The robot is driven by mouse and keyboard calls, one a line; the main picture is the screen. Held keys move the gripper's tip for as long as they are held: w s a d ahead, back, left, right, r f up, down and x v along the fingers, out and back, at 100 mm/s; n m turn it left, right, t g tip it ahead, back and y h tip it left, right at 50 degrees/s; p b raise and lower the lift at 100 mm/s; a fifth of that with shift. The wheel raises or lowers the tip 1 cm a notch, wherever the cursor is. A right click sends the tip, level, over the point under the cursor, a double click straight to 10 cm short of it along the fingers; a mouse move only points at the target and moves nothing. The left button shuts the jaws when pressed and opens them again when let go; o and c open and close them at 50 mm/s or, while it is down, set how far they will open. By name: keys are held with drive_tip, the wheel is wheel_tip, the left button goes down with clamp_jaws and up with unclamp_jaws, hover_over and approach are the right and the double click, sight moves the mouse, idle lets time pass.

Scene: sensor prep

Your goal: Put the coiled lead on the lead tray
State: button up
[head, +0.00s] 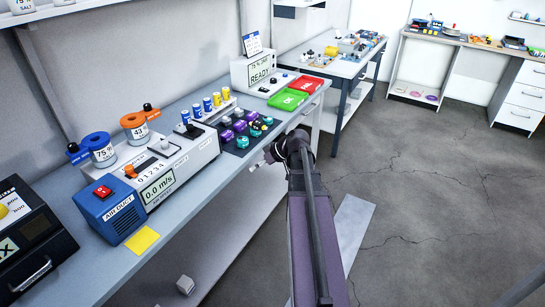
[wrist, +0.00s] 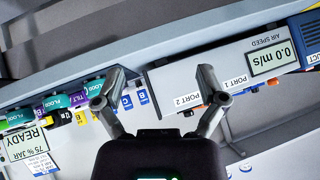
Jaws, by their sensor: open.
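My gripper (head: 262,161) is in front of the near bench's edge, beside the dark rack of purple and green sensors. In the wrist view my gripper (wrist: 160,82) is open, with nothing between its fingers. I cannot pick out the coiled lead or the lead tray for certain. Small ring-shaped things (head: 415,94) lie on the low shelf of the far right bench; they are too small to identify.
The near bench (head: 177,232) holds a blue air duct unit (head: 109,212), an air speed box (head: 168,165), the sensor rack (head: 241,142) and a READY display box (head: 262,73). A second table (head: 345,67) stands behind. The floor to the right is clear.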

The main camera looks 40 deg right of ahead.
drive_tip(key=s+a+f+m+g+h, duration=0.1)
drive_tip(key=s+a+f+g+h, duration=0.1)
drive_tip(key=a, duration=0.7)
drive_tip(key=s+a+f+m+g+h, duration=0.1)
drive_tip(key=s+a+f+g+h, duration=0.1)
drive_tip(key=s+a, duration=0.3)
drive_tip(key=s+a+f+m+g+h, duration=0.1)
drive_tip(key=s+a+g+h, duration=0.1)
drive_tip(key=a, duration=1.1)
drive_tip(key=shift+s+f+m+g, duration=0.3)
drive_tip(key=shift+s+f+g, duration=0.15)
drive_tip(key=shift+s, duration=0.2)
drive_tip(key=c, duration=0.5)
drive_tip(key=shift+o, duration=0.2)
drive_tip(key=shift+d+r, duration=0.1)
